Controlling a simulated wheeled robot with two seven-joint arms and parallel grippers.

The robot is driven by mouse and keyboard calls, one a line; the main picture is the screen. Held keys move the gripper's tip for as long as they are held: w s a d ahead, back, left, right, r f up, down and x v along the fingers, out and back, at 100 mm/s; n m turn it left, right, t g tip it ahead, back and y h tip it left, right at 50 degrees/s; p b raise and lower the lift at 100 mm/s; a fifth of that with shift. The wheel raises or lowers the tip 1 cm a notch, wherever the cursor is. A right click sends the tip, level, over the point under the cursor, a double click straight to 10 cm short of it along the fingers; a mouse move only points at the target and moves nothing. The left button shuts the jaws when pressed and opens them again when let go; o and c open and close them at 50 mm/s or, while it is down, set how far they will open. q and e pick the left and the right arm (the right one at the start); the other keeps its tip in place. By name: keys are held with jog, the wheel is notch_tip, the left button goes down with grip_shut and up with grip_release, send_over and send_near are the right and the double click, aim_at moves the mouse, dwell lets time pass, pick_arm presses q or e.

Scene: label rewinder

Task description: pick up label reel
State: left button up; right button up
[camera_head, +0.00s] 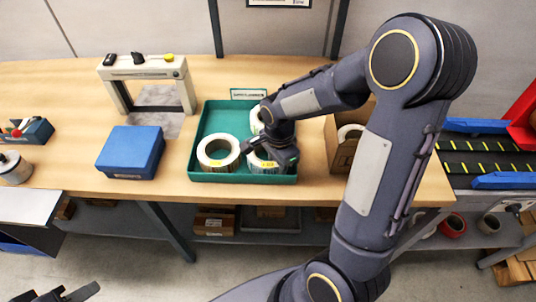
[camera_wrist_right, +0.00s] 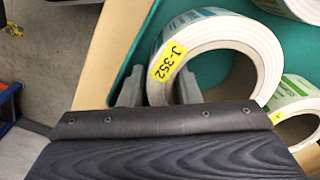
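The label reel marked J-352 (camera_wrist_right: 215,50) is white with a yellow tag and lies in the teal tray (camera_head: 292,179). In the head view this reel (camera_head: 260,164) is partly hidden by my right gripper (camera_head: 265,156). In the right wrist view the gripper's fingers (camera_wrist_right: 160,88) straddle the reel's wall, one in the hole and one outside. They sit close against the wall and appear shut on it. Two more white reels lie in the tray, one to the left (camera_head: 218,155) and one behind (camera_head: 256,118). My left gripper (camera_head: 66,293) is at the bottom left, empty, fingers apart.
A blue box (camera_head: 130,152) stands left of the tray, with a grey frame device (camera_head: 145,68) behind it. A cardboard box (camera_head: 338,155) with a reel stands right of the tray. A small sign (camera_head: 248,94) is at the tray's back edge.

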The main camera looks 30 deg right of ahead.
grip_shut()
jog(key=shift+r, duration=0.2)
